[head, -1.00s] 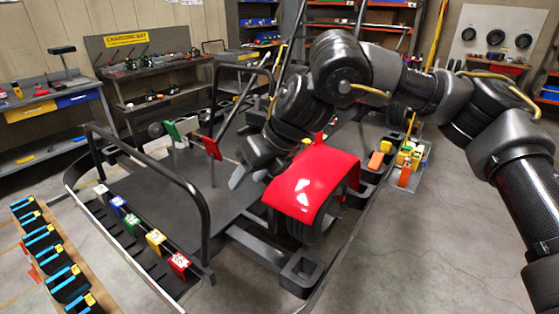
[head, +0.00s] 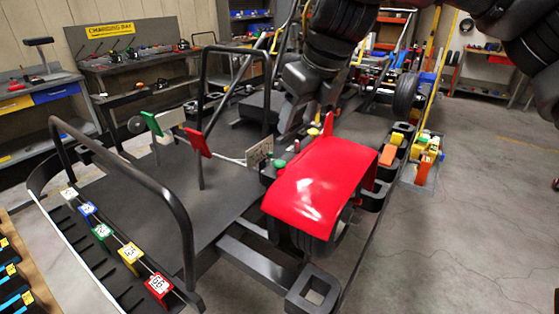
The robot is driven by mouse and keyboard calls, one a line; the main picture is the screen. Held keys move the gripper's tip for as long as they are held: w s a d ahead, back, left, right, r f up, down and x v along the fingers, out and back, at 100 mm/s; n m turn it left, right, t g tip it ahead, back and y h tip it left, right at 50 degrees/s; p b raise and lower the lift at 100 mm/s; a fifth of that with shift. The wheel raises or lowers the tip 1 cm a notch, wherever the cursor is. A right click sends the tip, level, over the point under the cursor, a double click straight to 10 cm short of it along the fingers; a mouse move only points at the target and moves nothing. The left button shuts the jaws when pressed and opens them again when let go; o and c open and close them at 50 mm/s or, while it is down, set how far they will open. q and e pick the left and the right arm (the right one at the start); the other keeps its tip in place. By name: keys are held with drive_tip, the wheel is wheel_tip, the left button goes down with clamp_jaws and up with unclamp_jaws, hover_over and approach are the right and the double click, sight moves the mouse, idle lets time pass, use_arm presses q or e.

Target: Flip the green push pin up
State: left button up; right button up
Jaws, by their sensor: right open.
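A small round green knob (head: 279,164) sits behind the left edge of the red fender and may be the green push pin. Other green parts show too: a green tag (head: 101,231) in the row of coloured tags on the front left rail, and an upright green paddle (head: 151,123) on the platform. My right gripper (head: 284,136) is open, pointing down behind the red fender (head: 318,180), beyond the green knob. Its fingertips are partly hard to make out against the dark frame, and I see nothing held. My left gripper is not in view.
A red paddle (head: 198,142) stands on the dark platform (head: 150,200), with bent black hoop rails (head: 185,220) around it. A small panel (head: 260,153) stands near the green knob. Coloured blocks (head: 388,155) lie right of the fender.

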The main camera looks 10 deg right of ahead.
sight(279, 162)
use_arm(q)
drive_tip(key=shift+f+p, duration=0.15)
drive_tip(key=shift+p, duration=0.15)
use_arm(e)
drive_tip(key=x, duration=0.8)
drive_tip(key=w+x, duration=0.1)
drive_tip(key=x, duration=0.4)
drive_tip(key=shift+d+r, duration=0.1)
drive_tip(key=shift+d, duration=0.1)
